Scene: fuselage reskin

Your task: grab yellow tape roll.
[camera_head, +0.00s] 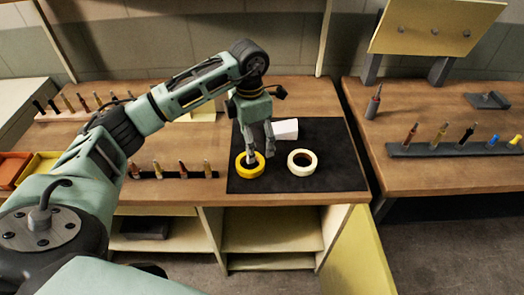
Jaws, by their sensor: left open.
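The yellow tape roll (250,171) lies flat on a black mat (340,172) on the wooden workbench, near the mat's left edge. My left gripper (258,154) points down right at the roll's upper right side. Its fingers are open, and one fingertip overlaps the roll's ring in the picture. I cannot tell whether they touch. The roll stays on the mat. My right gripper is not in view.
A cream tape roll (302,163) lies to the right on the mat, with a white block (285,129) behind. Tool racks stand on the bench (215,190) and on the right bench (425,180). Yellow (29,171) and orange bins are at left. The mat's right side is clear.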

